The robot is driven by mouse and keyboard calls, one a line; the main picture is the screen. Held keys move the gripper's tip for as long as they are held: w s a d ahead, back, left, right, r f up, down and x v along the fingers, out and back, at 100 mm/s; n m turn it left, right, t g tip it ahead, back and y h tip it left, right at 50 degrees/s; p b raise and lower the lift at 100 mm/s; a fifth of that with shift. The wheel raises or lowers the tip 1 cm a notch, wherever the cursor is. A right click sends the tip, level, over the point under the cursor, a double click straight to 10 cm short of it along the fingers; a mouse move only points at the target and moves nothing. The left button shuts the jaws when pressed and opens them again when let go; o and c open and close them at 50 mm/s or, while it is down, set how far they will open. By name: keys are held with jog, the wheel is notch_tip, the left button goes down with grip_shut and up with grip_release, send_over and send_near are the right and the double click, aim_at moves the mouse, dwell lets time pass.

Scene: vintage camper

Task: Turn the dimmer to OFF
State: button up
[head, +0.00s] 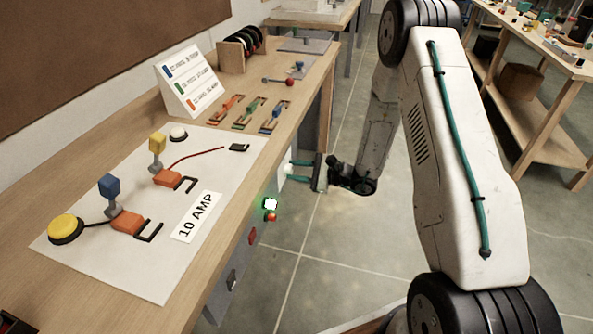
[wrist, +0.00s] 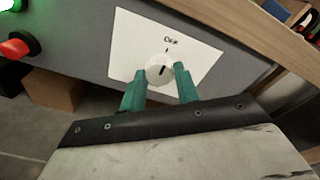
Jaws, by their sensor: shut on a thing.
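The dimmer is a round white knob (wrist: 157,65) on a white card (wrist: 205,57), fixed to the grey front panel of the bench. Small lettering that seems to read OFF and a short tick are on the card above the knob in the wrist view. A dark line on the knob's face slants slightly and points roughly up toward the tick; its exact alignment is hard to tell. My gripper (wrist: 160,73) has its teal fingers on either side of the knob, shut on it. In the head view my gripper (head: 291,170) reaches the bench's front from the right.
A glowing green lamp (head: 270,203) and a red-orange knob (wrist: 18,45) are on the panel beside the dimmer. The benchtop (head: 290,72) above holds switches, a 10 AMP label (head: 197,216) and a sign. Open floor lies right of the bench; another table (head: 545,50) stands farther right.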

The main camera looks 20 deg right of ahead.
jog(key=shift+w, duration=0.1)
jog(key=o, duration=1)
jog(key=shift+c, duration=0.2)
jog(key=v, duration=0.7)
jog(key=shift+s+d, duration=0.25)
jog(key=shift+d, duration=0.1)
